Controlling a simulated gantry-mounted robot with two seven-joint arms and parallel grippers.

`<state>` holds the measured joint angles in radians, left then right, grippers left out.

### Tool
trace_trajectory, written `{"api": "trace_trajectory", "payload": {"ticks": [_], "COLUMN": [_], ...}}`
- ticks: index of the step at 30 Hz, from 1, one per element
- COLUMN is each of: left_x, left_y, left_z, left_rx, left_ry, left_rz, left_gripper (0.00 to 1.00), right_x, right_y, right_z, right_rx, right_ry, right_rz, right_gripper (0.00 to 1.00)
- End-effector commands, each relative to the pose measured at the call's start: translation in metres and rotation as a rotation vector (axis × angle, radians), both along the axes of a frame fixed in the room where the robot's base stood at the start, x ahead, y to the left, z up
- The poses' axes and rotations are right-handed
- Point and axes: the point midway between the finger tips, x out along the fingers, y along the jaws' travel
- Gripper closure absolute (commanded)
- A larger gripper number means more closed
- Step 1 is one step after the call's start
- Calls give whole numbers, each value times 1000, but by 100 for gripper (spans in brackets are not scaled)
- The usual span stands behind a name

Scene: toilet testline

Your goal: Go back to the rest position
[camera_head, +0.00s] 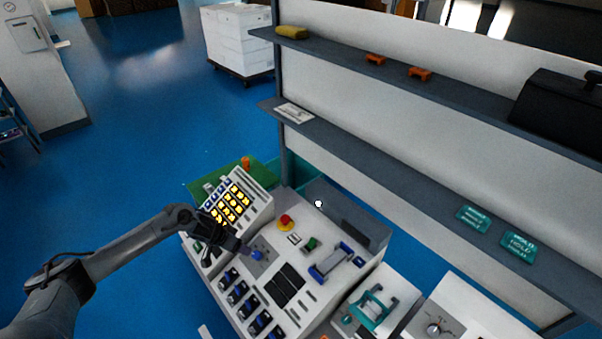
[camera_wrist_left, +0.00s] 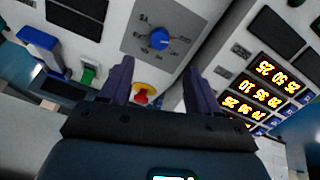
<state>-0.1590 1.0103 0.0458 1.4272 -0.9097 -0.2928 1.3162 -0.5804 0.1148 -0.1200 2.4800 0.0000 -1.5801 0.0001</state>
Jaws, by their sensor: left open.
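My left gripper (camera_head: 243,248) is over the white control console (camera_head: 305,212), close to the blue rotary knob (camera_head: 257,255). In the left wrist view its two fingers (camera_wrist_left: 157,85) stand apart with nothing between them. The blue knob (camera_wrist_left: 158,36) sits on a grey dial plate beyond the fingertips, and I see a gap between them. A red emergency button on a yellow base (camera_wrist_left: 142,92) shows between the fingers, farther down the picture. My right gripper is not in view.
A lit yellow number display (camera_head: 232,203) stands at the console's left. A green button (camera_head: 310,243) and blue handle (camera_head: 337,262) are to the right. Shelves (camera_head: 370,157) rise behind. Blue floor (camera_head: 120,150) is clear at the left.

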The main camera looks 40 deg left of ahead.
Motion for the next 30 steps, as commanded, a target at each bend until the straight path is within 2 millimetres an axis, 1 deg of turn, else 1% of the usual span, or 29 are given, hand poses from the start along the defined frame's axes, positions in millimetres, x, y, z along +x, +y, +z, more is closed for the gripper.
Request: {"api": "trace_trajectory", "payload": {"ticks": [2, 5, 8, 9, 11, 12, 14, 15, 16, 17, 18, 19, 20, 21, 22, 23, 24, 25, 27, 30], "left_x": [-6, -19, -41, -50, -62, -68, -78, -83, -87, -89, -91, -93, -93, -93, -92, -93, -93, -94, -99, -110], "left_y": [-1, -14, -41, -60, -95, -122, -167, -198, -221, -244, -274, -294, -314, -336, -350, -360, -370, -373, -373, -365], "left_z": [-4, -18, -42, -51, -62, -68, -73, -73, -70, -66, -57, -48, -36, -17, -1, 16, 39, 57, 91, 126], "left_rx": [-3, -31, -86, -117, -170, -208, -258, -279, -292, -298, -295, -289, -276, -252, -229, -202, -164, -134, -66, 18], "left_ry": [12, 36, 72, 82, 88, 83, 72, 56, 43, 24, -4, -26, -50, -80, -100, -114, -125, -127, -112, -66], "left_rz": [1, 5, 7, 0, -12, -17, -19, -23, -26, -31, -37, -40, -42, -41, -36, -32, -25, -21, -23, -62], "left_gripper": [38, 38, 38, 38, 38, 38, 38, 38, 38, 38, 38, 38, 38, 38, 38, 38, 38, 38, 38, 38], "right_x": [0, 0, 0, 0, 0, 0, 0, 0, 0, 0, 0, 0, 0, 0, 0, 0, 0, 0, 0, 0], "right_y": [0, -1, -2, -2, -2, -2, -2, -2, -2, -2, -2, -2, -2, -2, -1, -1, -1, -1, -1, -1], "right_z": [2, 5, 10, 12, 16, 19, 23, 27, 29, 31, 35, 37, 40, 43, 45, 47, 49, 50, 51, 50], "right_rx": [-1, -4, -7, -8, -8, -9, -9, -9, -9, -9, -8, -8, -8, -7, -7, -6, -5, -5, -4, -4], "right_ry": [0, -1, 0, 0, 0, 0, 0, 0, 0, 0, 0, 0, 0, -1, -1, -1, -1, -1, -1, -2], "right_rz": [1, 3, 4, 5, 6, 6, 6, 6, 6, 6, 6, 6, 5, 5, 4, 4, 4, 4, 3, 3], "right_gripper": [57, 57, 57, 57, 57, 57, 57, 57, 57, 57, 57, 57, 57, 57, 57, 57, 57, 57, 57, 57]}}
